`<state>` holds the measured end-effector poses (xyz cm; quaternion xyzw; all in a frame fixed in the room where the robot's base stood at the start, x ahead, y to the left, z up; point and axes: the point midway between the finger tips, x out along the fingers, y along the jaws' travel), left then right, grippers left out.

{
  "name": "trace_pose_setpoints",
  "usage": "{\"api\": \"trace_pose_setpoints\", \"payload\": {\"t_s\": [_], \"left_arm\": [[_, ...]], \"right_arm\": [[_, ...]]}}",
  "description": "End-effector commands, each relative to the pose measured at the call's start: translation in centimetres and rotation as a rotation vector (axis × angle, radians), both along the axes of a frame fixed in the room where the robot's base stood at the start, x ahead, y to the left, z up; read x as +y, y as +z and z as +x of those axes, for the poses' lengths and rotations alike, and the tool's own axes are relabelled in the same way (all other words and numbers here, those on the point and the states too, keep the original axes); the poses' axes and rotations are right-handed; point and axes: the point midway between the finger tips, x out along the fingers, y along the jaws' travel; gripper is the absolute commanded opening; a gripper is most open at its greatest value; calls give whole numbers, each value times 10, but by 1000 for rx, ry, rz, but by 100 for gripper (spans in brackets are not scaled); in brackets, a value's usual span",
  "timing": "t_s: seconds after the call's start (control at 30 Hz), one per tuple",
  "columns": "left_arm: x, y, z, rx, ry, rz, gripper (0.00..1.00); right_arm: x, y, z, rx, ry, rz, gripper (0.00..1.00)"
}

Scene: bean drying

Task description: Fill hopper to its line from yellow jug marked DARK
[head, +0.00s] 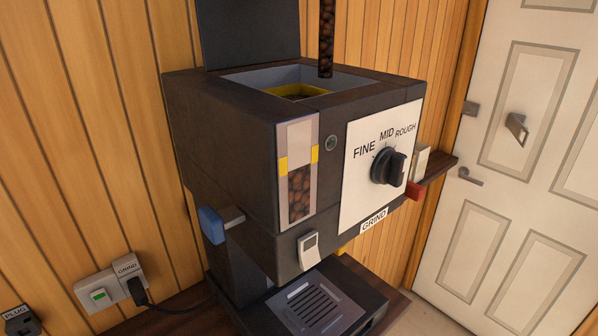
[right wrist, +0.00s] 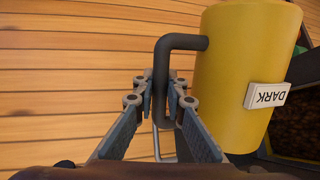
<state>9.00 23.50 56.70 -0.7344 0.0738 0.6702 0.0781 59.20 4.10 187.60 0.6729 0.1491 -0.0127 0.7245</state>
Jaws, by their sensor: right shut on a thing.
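The yellow jug (right wrist: 238,60) marked DARK (right wrist: 267,96) fills the right of the right wrist view, its label upside down. My right gripper (right wrist: 165,100) is shut on its dark handle (right wrist: 160,65). The head view shows neither jug nor gripper. A stream of dark beans (head: 326,40) drops from above into the open hopper (head: 350,80) of the black grinder. In the front window, the beans (head: 300,194) top out a little below or about at the yellow line marks (head: 283,166). My left gripper is out of view.
The dark lid (head: 248,30) stands raised behind the hopper. A plug is in the wall socket (head: 108,288), lit green. A white door (head: 530,130) is at right.

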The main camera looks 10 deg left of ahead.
Motion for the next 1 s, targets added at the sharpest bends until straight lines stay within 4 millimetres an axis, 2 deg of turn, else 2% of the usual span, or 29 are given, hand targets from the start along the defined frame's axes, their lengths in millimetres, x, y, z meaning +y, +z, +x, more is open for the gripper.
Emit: {"api": "trace_pose_setpoints", "payload": {"t_s": [1.0], "left_arm": [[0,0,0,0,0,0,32]], "right_arm": [[6,5,-3,-22,-2,-46,0]]}}
